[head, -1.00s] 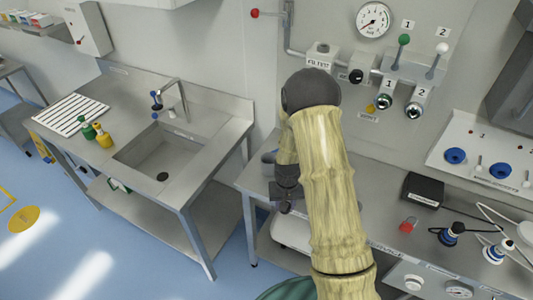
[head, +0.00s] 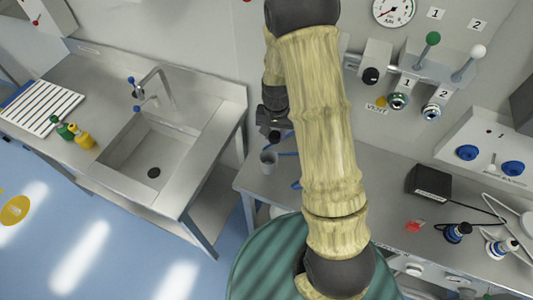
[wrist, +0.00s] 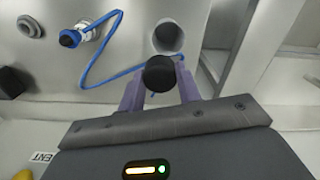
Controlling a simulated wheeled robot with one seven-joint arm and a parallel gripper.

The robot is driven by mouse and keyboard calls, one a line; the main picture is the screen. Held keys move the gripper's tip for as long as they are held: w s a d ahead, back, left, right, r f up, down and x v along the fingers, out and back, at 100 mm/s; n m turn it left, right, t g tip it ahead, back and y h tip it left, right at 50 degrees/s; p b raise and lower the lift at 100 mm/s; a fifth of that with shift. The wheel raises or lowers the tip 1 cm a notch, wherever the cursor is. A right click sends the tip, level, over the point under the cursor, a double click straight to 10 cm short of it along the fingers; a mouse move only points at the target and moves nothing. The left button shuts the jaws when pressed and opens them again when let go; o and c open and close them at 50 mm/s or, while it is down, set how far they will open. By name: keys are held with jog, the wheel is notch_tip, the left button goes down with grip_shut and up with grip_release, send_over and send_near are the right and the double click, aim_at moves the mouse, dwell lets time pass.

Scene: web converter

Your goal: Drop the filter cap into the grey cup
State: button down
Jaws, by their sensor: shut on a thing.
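The filter cap (wrist: 160,74) is a round black piece held between the purple fingers of my gripper (wrist: 160,84) in the wrist view. The grey cup (wrist: 168,37) stands upright just beyond the cap in that view, and its dark opening shows. The cap's top edge lies close to the cup's near rim in the picture; I cannot tell the height between them. In the head view, the cup (head: 268,162) stands on the bench's left end. My gripper (head: 272,128) is just above it in the picture, with its fingers largely hidden.
A blue cord (wrist: 98,75) runs from a blue-and-white fitting (wrist: 82,32) past the cup. The steel bench (head: 390,205) carries a black box (head: 430,182) and a red item (head: 414,226) to the right. A sink (head: 153,160) stands left, across a gap.

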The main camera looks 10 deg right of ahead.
jog(key=shift+s+r, duration=0.1)
jog(key=shift+s, duration=0.1)
notch_tip(320, 180, down, 6)
jog(key=b, duration=0.4)
dwell(0.4)
jog(key=c, duration=0.9)
grip_release()
jog(key=shift+w+r, duration=0.1)
notch_tip(320, 180, up, 17)
jog(key=b, duration=0.4)
